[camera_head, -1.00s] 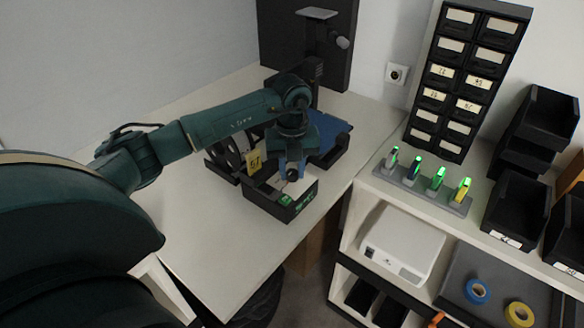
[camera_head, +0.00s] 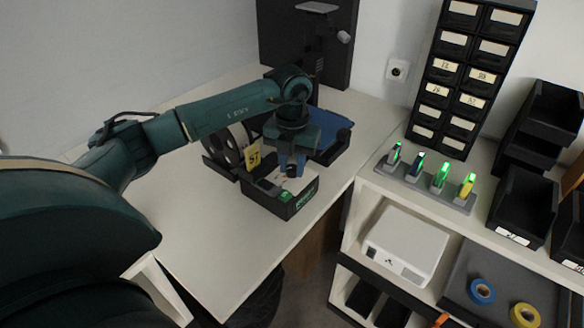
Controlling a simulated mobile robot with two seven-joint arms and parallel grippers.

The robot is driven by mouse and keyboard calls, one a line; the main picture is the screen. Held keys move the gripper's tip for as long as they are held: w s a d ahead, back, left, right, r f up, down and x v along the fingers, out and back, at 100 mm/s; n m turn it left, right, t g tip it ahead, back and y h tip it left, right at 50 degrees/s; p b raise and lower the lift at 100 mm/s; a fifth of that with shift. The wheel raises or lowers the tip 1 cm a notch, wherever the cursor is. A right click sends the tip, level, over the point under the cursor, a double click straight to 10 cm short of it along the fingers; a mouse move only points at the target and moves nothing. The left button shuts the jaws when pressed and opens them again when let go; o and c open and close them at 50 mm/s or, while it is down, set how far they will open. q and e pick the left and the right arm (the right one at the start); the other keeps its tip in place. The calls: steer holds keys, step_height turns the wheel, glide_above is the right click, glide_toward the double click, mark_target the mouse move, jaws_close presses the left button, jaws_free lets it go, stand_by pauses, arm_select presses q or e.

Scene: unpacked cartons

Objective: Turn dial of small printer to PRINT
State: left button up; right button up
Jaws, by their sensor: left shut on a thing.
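The small printer (camera_head: 306,193) is a black, open-topped box on the white table, with a green mark on its front face and a green patch on top. A yellow tag (camera_head: 254,157) and a grey reel (camera_head: 229,147) show at its left. My left gripper (camera_head: 290,178) comes down from above into the printer's top and is shut on a small part there, which I take to be the dial. The fingers and wrist hide most of the dial, so its setting cannot be read. My right gripper is not in view.
A blue sheet (camera_head: 330,128) lies behind my left wrist. A black stand (camera_head: 318,50) rises at the back. To the right, a shelf holds a drawer cabinet (camera_head: 469,75), several green-lit devices on a strip (camera_head: 425,191), and black bins (camera_head: 520,208). The table's front left is clear.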

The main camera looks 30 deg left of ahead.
arm_select(q)
steer(key=m+b, duration=0.2)
steer(key=m, duration=0.3)
steer(key=shift+m, duration=0.3)
steer(key=shift+m+b, duration=0.55)
steer(key=shift+m, duration=0.25)
steer(key=m+b, duration=0.1)
steer(key=m, duration=0.1)
steer(key=shift+m, duration=0.4)
steer(key=shift+m+b, duration=0.3)
steer(key=shift+m, duration=0.6)
steer(key=m+b, duration=0.1)
steer(key=m, duration=0.1)
steer(key=shift+m, duration=1.3)
steer(key=m+b, duration=0.2)
steer(key=m, duration=0.7)
steer(key=shift+m+b, duration=0.3)
steer(key=shift+m, duration=0.1)
steer(key=m, duration=0.2)
steer(key=shift+m, duration=0.4)
steer(key=shift+m+b, duration=0.3)
steer(key=shift+m, duration=0.3)
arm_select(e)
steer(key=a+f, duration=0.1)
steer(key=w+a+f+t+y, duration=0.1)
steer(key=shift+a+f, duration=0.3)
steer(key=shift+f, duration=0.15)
arm_select(q)
steer(key=o, duration=1)
